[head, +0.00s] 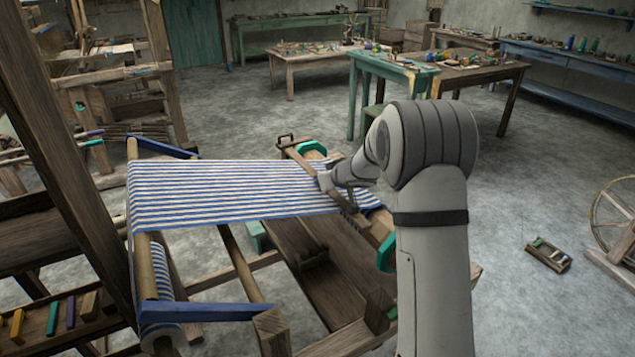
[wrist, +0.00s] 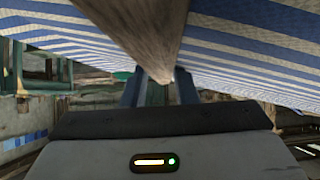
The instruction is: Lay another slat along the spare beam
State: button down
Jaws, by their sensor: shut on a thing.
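My gripper (head: 345,188) is over the right end of the striped cloth on the loom. In the wrist view its two dark fingers (wrist: 158,88) are closed on a long grey-brown wooden slat (wrist: 145,35), which runs away from the camera. In the head view the slat (head: 305,172) lies across the cloth, partly hidden by my gripper. Blue-and-white striped cloth (head: 225,190) shows on both sides of it in the wrist view. A beam with green end pieces (head: 312,148) is under that end of the cloth, mostly covered. I cannot tell whether the slat touches the cloth.
A cloth-wrapped roller (head: 160,285) and a blue side bar (head: 210,312) form the loom's near left side. A tall dark post (head: 70,170) stands at left. Tables (head: 395,68) stand behind. A small wooden rack (head: 548,255) lies on otherwise open floor at right, beside a spinning wheel (head: 615,215).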

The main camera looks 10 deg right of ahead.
jog(key=d, duration=0.1)
jog(key=w+d+f, duration=0.1)
jog(key=d, duration=0.1)
jog(key=w+d+f, duration=0.1)
jog(key=d, duration=0.1)
jog(key=shift+w+d, duration=0.1)
jog(key=shift+d, duration=0.15)
jog(key=shift+w+d+f+p, duration=0.15)
jog(key=shift+w+d+p, duration=0.1)
jog(key=shift+d+p, duration=0.25)
jog(key=shift+w+d+f+p, duration=0.2)
jog(key=shift+d+p, duration=0.2)
jog(key=shift+d, duration=0.25)
jog(key=shift+w+d+f+p, duration=0.15)
jog(key=shift+w+d+p, duration=0.1)
jog(key=shift+d+p, duration=0.25)
jog(key=shift+d, duration=0.1)
jog(key=c, duration=1.1)
grip_release()
jog(key=shift+o, duration=0.2)
